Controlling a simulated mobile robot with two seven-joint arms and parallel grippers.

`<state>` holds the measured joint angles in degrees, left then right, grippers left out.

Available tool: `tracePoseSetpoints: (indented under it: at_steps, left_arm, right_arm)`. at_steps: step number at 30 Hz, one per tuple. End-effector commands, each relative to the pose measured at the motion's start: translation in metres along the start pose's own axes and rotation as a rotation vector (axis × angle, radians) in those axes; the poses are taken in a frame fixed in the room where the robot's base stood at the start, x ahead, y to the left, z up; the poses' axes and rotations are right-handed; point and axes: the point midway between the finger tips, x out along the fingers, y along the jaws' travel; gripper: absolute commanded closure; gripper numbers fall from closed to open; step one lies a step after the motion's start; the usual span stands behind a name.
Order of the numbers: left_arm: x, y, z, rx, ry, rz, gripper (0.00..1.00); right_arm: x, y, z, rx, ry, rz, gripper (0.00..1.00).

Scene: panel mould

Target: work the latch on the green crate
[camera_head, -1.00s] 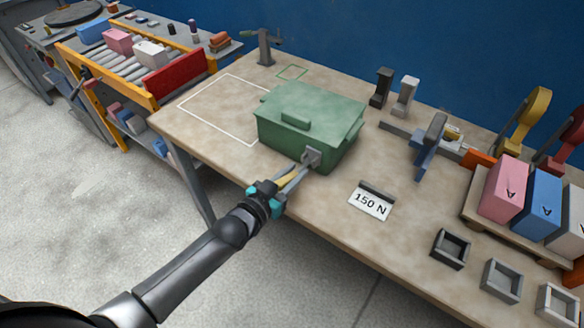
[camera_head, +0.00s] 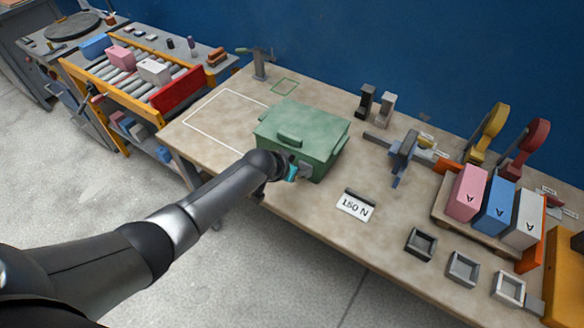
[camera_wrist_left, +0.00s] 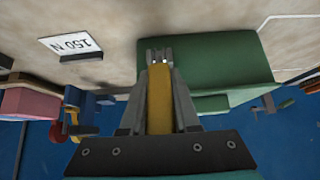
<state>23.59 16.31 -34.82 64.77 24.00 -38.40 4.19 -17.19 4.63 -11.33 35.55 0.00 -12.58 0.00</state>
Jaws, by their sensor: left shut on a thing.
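The green crate (camera_head: 303,132) stands closed on the workbench, its lid with a raised handle (camera_head: 290,135) on top. Its grey latch (camera_head: 306,170) is on the front face, low and partly hidden behind my wrist. My left gripper (camera_head: 300,173) is at this latch, its fingers mostly hidden in the head view. In the left wrist view the fingers (camera_wrist_left: 159,58) are close together on a small grey piece against the green crate wall (camera_wrist_left: 210,60); I take it for the latch. The latch's exact position is hard to tell. My right gripper is not in view.
A "150 N" sign (camera_head: 355,206) lies right of the crate. Further right are a clamp-like fixture (camera_head: 403,155), several grey square frames (camera_head: 463,268) and a tray of coloured blocks (camera_head: 495,210). A white outlined area (camera_head: 215,125) left of the crate is bare.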

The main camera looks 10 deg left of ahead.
Motion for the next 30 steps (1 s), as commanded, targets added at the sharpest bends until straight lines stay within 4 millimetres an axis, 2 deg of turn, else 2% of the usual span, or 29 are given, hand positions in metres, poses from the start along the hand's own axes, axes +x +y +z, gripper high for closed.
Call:
tracePoseSetpoints:
  at_steps: [2,12,30]
  left_arm:
    - [0.0,0.0,-0.011,0.0,-0.066,0.0,1.0]
    - [0.006,0.0,-0.021,-0.001,-0.278,0.0,1.0]
    - [0.009,0.0,-0.028,-0.001,-0.4,0.001,1.0]
  right_arm:
    - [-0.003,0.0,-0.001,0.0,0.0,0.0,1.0]
    - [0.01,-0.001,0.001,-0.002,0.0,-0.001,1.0]
    - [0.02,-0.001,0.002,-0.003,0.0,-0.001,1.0]
